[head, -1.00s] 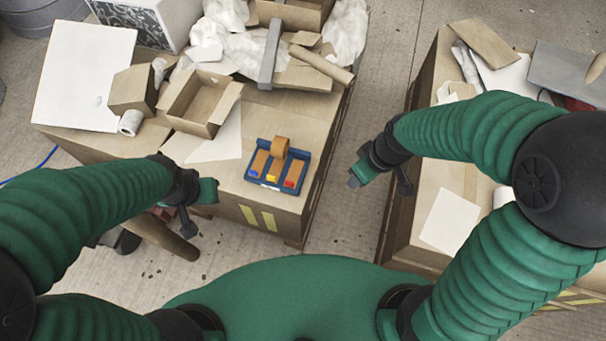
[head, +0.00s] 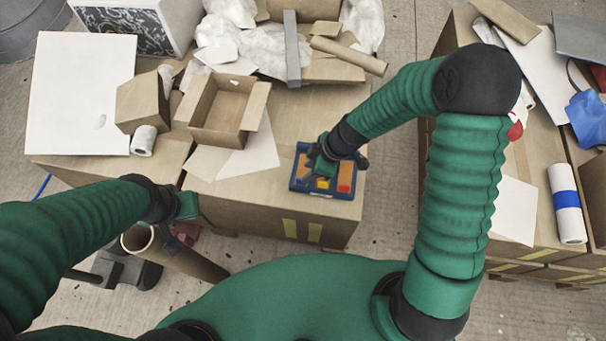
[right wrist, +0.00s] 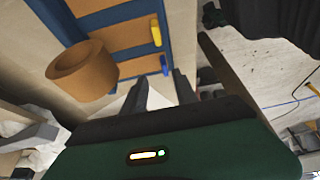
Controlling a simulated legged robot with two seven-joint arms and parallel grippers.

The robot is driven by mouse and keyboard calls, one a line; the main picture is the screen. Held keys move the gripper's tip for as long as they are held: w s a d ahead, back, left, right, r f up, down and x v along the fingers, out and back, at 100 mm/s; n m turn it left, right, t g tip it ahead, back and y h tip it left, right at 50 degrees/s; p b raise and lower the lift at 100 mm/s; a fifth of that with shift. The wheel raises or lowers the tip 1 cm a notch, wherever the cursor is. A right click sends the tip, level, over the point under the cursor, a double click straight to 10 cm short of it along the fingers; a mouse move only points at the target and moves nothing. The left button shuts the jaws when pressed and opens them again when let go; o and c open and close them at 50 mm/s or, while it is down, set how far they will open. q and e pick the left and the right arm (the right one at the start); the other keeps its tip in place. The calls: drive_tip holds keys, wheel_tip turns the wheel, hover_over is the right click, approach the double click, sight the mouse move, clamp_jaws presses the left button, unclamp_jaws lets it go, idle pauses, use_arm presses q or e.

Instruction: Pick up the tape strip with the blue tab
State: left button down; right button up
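The tape strip with the blue tab shows in the right wrist view as an orange strip (right wrist: 138,68) in a blue-framed tray, with the small blue tab (right wrist: 164,65) at its end. A neighbouring strip has a yellow tab (right wrist: 156,32). My right gripper (right wrist: 162,80) is open and empty, its two fingertips just short of the blue tab. In the head view the right gripper (head: 322,162) hangs over the tray (head: 326,193) and hides the blue tab. My left gripper (head: 188,206) is left of the tray, apart from it; its fingers are unclear.
An orange tape roll (right wrist: 80,70) stands by the strips in the right wrist view. Behind the tray lie an open cardboard box (head: 222,110) and a white sheet (head: 252,150). A cardboard tube (head: 180,255) leans below my left gripper. A second bench (head: 530,255) stands at right.

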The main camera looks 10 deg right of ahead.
sight(302, 170)
drive_tip(key=x, duration=0.2)
drive_tip(key=s+b+x, duration=0.1)
drive_tip(key=x, duration=0.1)
drive_tip(key=shift+a+f, duration=0.1)
drive_tip(key=shift+f, duration=0.3)
drive_tip(key=shift+w+a+f, duration=0.15)
drive_tip(key=shift+a, duration=0.25)
drive_tip(key=shift+d, duration=0.4)
clamp_jaws()
drive_tip(key=shift+a, duration=0.2)
